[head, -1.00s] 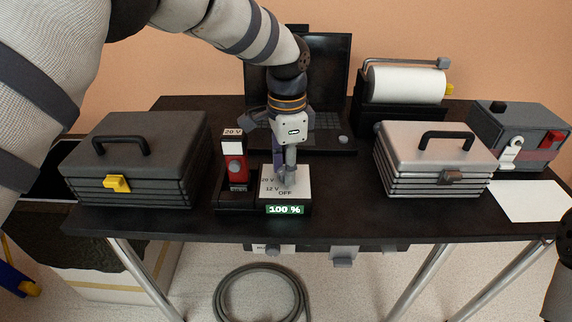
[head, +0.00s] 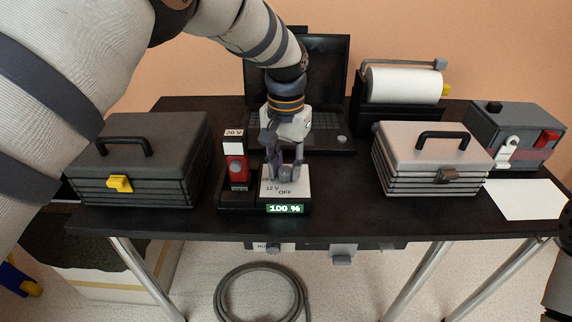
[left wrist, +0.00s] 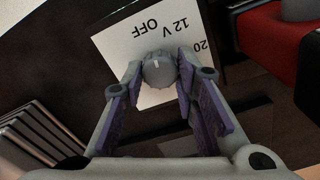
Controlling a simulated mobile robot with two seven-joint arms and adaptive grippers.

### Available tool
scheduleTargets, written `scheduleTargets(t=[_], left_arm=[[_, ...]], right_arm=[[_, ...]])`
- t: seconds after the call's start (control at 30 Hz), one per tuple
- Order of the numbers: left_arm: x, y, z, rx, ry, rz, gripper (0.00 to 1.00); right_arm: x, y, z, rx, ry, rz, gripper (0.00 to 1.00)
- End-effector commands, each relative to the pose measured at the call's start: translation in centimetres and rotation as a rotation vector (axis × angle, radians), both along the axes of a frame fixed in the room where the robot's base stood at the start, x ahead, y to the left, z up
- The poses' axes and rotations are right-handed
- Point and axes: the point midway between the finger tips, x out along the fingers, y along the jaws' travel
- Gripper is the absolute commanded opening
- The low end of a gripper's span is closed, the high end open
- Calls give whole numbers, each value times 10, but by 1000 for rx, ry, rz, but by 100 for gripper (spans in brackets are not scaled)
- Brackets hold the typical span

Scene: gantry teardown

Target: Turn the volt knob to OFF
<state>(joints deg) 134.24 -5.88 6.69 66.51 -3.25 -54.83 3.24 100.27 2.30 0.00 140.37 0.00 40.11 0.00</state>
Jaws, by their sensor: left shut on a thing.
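The volt knob (left wrist: 158,70) is a grey round knob on a white panel (left wrist: 128,45) printed OFF, 12 V and 20, upside down in the left wrist view. A short pale mark on the knob faces roughly the OFF and 12 V side; I cannot tell the exact setting. My left gripper (head: 285,172) points down over the charger box, its two fingers closed on either side of the knob. In the head view the knob (head: 286,173) is partly hidden by the fingers. My right gripper is out of view.
A red and black battery (head: 236,168) stands just left of the panel. A dark toolbox (head: 140,160) is at left, a light toolbox (head: 433,160) at right. An open laptop (head: 325,105) is behind. Bare black tabletop (head: 345,195) lies right of the charger.

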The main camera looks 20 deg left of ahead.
Motion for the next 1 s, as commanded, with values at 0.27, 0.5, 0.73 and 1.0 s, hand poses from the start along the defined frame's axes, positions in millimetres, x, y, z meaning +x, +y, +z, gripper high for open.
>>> scheduleTargets(t=[0.27, 0.5, 0.73, 1.0], left_arm=[[-1, 0, -1, 0, 3, 115, 0], [-1, 0, -2, -1, 3, 154, 0], [-1, 0, -2, 0, 4, 160, 0], [-1, 0, -2, 0, 4, 159, 47]], right_arm=[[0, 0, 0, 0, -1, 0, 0], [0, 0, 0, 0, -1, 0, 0], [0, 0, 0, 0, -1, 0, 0], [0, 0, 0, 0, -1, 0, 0]])
